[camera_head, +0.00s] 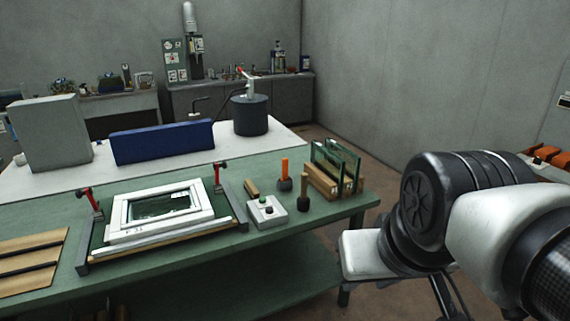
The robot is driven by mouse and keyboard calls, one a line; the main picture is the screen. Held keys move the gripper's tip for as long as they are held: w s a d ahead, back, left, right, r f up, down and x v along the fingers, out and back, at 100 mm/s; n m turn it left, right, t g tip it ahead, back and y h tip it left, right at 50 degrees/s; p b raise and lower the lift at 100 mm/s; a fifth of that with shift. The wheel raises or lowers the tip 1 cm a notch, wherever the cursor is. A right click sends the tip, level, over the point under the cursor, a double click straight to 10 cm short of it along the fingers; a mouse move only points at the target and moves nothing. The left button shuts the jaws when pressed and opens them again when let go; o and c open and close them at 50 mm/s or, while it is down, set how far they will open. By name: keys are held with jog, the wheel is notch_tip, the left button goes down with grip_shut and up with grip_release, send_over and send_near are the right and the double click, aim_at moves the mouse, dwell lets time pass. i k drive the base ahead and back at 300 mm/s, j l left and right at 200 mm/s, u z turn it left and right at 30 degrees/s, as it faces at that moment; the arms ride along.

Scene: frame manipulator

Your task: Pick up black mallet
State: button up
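Two small mallets stand head-down on the green workbench (190,283), right of its middle, with their handles pointing up. One has a dark, blackish head (303,204) and a brown wooden handle. The other, just behind and to its left, has a dark head (285,184) and an orange handle. The picture is too small to tell which one is meant by the black mallet. My arm fills the right side of the view, apart from both mallets. My gripper does not show.
A white control box (267,213) with buttons stands left of the mallets. A wooden rack (322,183) holding glass panes is close on their right. A white window frame (160,212) lies in a clamping fixture with red-handled clamps to the left. A blue block (163,142) stands behind.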

aim_at(303, 201)
jog(key=i+j+u, duration=0.1)
jog(key=i+u, duration=0.15)
jog(key=u, duration=0.15)
jog(key=i+j+u, duration=0.1)
jog(key=u, duration=0.3)
jog(key=i+l+u, duration=0.1)
jog(key=i+u, duration=0.35)
jog(key=k+z, duration=0.1)
jog(key=z, duration=1.35)
jog(key=i+l+u, duration=0.45)
jog(key=i+l, duration=0.2)
jog(key=i+l+u, duration=0.5)
jog(key=i+l, duration=0.2)
jog(key=l, duration=0.2)
